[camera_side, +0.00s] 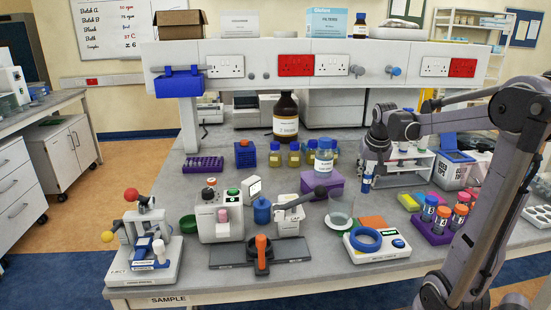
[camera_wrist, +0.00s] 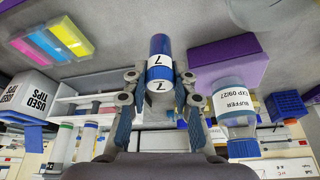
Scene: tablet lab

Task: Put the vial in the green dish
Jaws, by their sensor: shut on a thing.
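The vial (camera_wrist: 159,73) has a blue cap and a white label with a 7. It is between the fingers of my gripper (camera_wrist: 158,97) in the wrist view, and my gripper is shut on it. In the side view the vial (camera_side: 367,183) hangs below my gripper (camera_side: 370,170), above the bench in front of a white rack. The green dish (camera_side: 188,224) is a small, low dish on the bench at the left, beside a white device. My gripper is far to its right. The dish is not visible in the wrist view.
Several devices crowd the bench around the dish.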

